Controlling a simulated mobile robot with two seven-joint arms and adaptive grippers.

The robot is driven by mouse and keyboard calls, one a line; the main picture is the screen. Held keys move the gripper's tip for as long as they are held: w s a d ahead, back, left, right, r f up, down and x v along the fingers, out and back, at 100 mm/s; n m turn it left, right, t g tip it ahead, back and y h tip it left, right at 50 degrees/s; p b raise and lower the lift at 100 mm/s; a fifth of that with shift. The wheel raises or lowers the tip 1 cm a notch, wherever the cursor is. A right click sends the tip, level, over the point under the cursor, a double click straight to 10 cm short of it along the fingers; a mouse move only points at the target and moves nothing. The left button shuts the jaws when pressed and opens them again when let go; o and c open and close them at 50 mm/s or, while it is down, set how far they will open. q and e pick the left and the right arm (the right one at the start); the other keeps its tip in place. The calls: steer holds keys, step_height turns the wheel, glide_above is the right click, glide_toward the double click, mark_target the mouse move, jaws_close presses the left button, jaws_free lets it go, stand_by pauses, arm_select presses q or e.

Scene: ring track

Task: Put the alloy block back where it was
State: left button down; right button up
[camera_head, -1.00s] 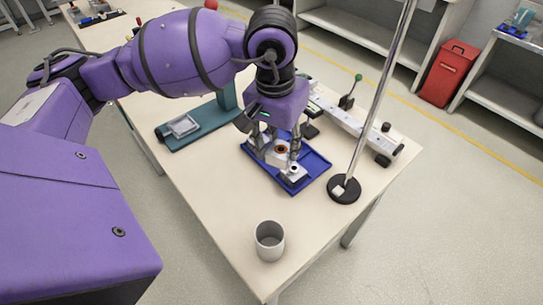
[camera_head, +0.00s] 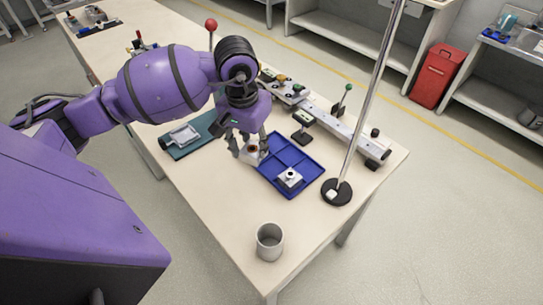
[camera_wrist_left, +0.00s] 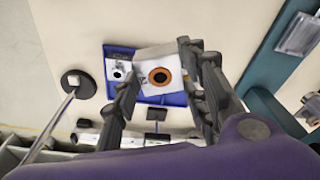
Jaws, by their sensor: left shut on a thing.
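My left gripper (camera_head: 249,155) is shut on a pale metal block (camera_head: 253,149) with a copper-coloured ring around a dark hole. In the left wrist view the held block (camera_wrist_left: 160,60) shows between the fingers. The gripper holds it by the left corner of the blue tray (camera_head: 302,158); I cannot tell its exact height. A second, smaller silvery block (camera_head: 290,178) with a dark hole sits in the near part of the tray. The blue tray also shows behind the held block in the left wrist view (camera_wrist_left: 177,99). My right gripper is not in view.
A teal-based stand (camera_head: 184,150) is left of the gripper. A rail (camera_head: 345,135) with small carriers runs behind the tray. A tall metal post on a round black base (camera_head: 337,198) stands right. A grey cup (camera_head: 270,241) stands near the front. Bare table lies between cup and tray.

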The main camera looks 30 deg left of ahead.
arm_select(q)
steer(key=w+f, duration=0.2)
steer(key=w+d+f, duration=0.1)
steer(key=w+f, duration=0.1)
steer(key=w+d+f, duration=0.1)
steer(key=w+f, duration=0.1)
steer(key=shift+w+d+f, duration=0.15)
steer(key=shift+w+f, duration=0.2)
steer(key=shift+f+p, duration=0.3)
steer(key=shift+f, duration=1.2)
steer(key=shift+f, duration=0.25)
steer(key=c, duration=1.5)
jaws_free()
steer(key=shift+f, duration=0.1)
steer(key=o, duration=0.5)
steer(key=shift+c, duration=0.2)
step_height(320, 180, up, 13)
steer(key=s, duration=0.1)
steer(key=shift+s+f, duration=0.2)
